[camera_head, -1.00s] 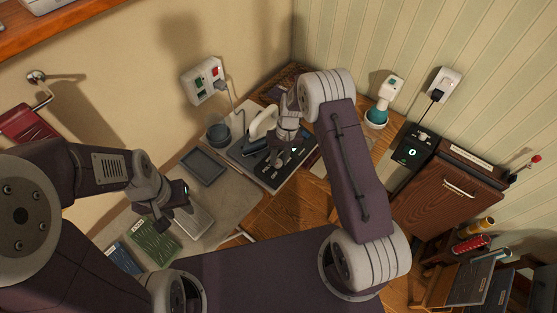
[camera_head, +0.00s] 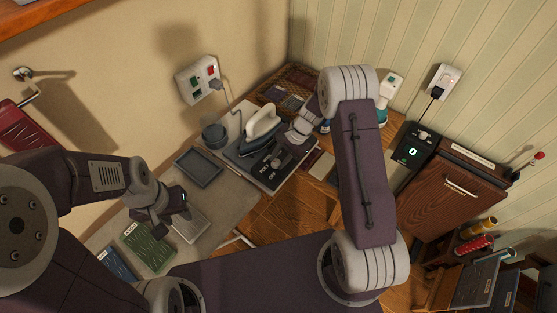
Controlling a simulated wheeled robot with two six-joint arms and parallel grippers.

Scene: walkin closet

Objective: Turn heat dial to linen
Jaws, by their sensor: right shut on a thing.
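A white iron (camera_head: 262,124) stands on a grey ironing station (camera_head: 230,152) on the corner counter. The station's black control panel (camera_head: 262,168) faces me, with white lettering beside the dial. My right gripper (camera_head: 281,160) reaches down to the panel from the right and is shut on the heat dial, which it mostly hides. The dial's pointer and setting cannot be read. My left gripper (camera_head: 168,212) hangs over the front left of the counter, away from the station; its fingers are too dark and small to read.
A grey tray (camera_head: 199,168) and a dark cup (camera_head: 214,135) sit left of the station. Green (camera_head: 150,246) and blue (camera_head: 116,264) folded cloths lie by my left gripper. A wall socket (camera_head: 198,80) feeds a cord. A wicker basket (camera_head: 290,84) stands behind the iron.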

